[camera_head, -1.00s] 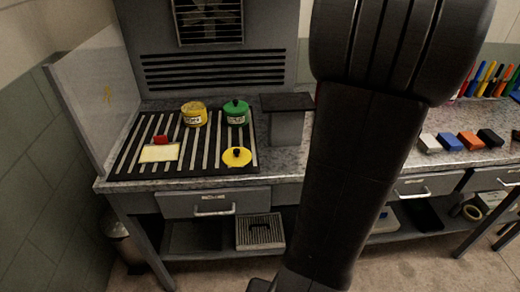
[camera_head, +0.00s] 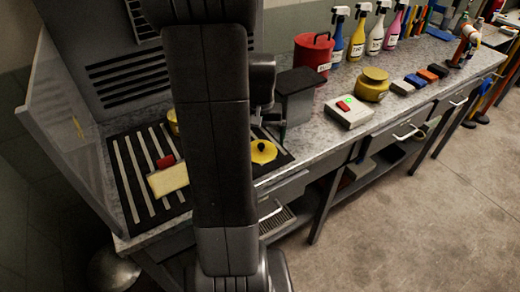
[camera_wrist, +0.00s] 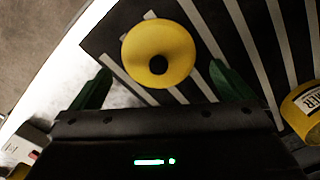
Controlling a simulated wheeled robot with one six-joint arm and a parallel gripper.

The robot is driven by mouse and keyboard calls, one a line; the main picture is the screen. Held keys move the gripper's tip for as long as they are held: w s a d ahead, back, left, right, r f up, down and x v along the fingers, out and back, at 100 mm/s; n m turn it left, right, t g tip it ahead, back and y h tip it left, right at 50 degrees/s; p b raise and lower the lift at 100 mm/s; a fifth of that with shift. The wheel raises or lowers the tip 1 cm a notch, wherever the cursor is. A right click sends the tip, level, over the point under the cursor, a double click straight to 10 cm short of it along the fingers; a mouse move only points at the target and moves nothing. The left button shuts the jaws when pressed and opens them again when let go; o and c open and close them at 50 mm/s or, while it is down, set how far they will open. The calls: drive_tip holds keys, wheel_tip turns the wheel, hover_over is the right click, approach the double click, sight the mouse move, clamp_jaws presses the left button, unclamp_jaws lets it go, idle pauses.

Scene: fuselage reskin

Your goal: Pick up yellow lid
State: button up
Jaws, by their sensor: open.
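The yellow lid (camera_head: 263,151) is a round disc with a black knob. It lies flat on the black-and-white striped mat (camera_head: 130,181), near the mat's right edge. In the wrist view the lid (camera_wrist: 178,38) sits beyond and between my two green fingers. My gripper (camera_wrist: 160,69) is open, with a finger to either side of the lid in the picture and nothing held. I cannot tell the height gap between the fingers and the lid. In the head view my arm hides most of the mat's middle and most of the gripper.
A yellow labelled pot (camera_wrist: 305,108) stands right of my gripper in the wrist view. A cream pad with a red block (camera_head: 168,178) lies left of my arm. A dark-topped stand (camera_head: 296,97), red canister (camera_head: 313,55) and button box (camera_head: 349,111) stand to the right.

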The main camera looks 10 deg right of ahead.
sight(261, 145)
drive_tip(key=shift+d+f, duration=0.1)
drive_tip(key=shift+f, duration=1.4)
drive_tip(key=c, duration=0.8)
drive_tip(key=shift+r, duration=0.1)
